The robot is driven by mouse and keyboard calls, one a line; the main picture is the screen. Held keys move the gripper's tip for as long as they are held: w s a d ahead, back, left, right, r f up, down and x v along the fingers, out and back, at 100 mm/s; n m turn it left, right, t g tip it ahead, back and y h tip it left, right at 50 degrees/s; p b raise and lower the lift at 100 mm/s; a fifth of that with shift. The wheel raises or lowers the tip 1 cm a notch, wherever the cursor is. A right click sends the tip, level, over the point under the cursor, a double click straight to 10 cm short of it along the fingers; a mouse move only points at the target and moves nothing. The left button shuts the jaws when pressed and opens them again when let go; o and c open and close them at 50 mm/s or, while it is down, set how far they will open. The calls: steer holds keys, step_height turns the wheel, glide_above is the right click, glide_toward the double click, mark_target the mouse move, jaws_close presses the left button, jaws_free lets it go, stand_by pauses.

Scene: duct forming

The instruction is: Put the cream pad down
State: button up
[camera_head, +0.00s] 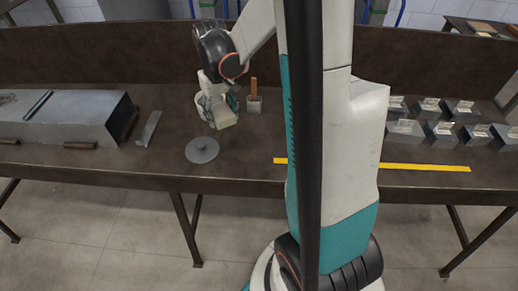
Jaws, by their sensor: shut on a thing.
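My gripper (218,110) is over the brown workbench, left of the middle of the picture. It is shut on the cream pad (226,121), a small pale block with a slightly greenish tint at its lower end. The pad is above and behind a flat grey disc (202,151) that lies on the bench. The fingers hide part of the pad. I cannot tell whether the pad touches the bench. A whitish round thing (199,104) shows partly behind the gripper.
A small grey holder with an orange handle (254,88) stands just right of the gripper. A grey metal duct (65,118) and a loose metal strip (149,128) lie left. Several grey boxes (405,131) stand right, behind a yellow strip (420,167). Bare bench surrounds the disc.

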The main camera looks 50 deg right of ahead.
steer(key=r+m, duration=0.1)
steer(key=m, duration=0.1)
glide_above(258, 151)
step_height(258, 151, down, 20)
steer(key=b, duration=0.7)
steer(key=shift+r, duration=0.2)
steer(key=shift+f+b, duration=0.25)
steer(key=shift+b, duration=0.05)
steer(key=o, duration=1)
steer(key=shift+s+a, duration=0.1)
steer(key=shift+c, duration=0.2)
steer(key=shift+o, duration=1.3)
